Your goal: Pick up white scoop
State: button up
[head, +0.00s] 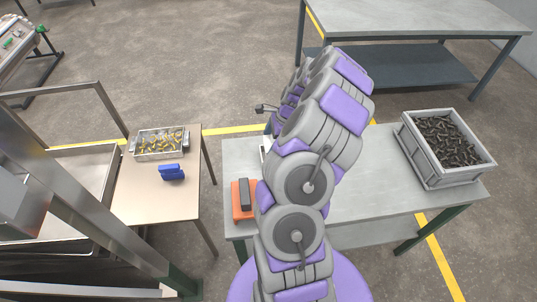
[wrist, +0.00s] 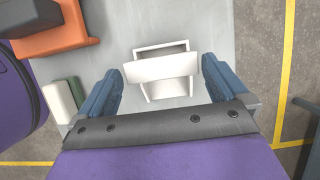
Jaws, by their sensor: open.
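The white scoop (wrist: 168,90) lies on the grey worktop (wrist: 215,25) in the middle of the wrist view. It has an open, box-like body with a flat white bar across it. My gripper (wrist: 160,70) is open, with one blue finger to the left of the scoop and one to the right. The scoop is between the fingers, with a small gap showing on each side. In the head view my arm hides most of the scoop and the gripper.
An orange object (wrist: 50,30) lies left of the scoop, and a white and green block (wrist: 62,100) is near the left finger. A grey crate of dark parts (head: 405,140) stands on the table's right. A side table (head: 130,205) holds a tray of brass parts and a blue object (head: 171,173).

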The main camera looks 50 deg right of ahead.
jog(key=x, duration=0.2)
jog(key=d+b+x, duration=0.1)
jog(key=x, duration=0.1)
jog(key=shift+a+f+b, duration=0.1)
jog(key=shift+f+b, duration=0.2)
jog(key=shift+f, duration=0.1)
jog(key=shift+a+r, duration=0.15)
jog(key=shift+a, duration=0.15)
jog(key=shift+c, duration=1)
jog(key=c, duration=0.8)
jog(key=shift+d, duration=0.1)
jog(key=shift+c, duration=0.2)
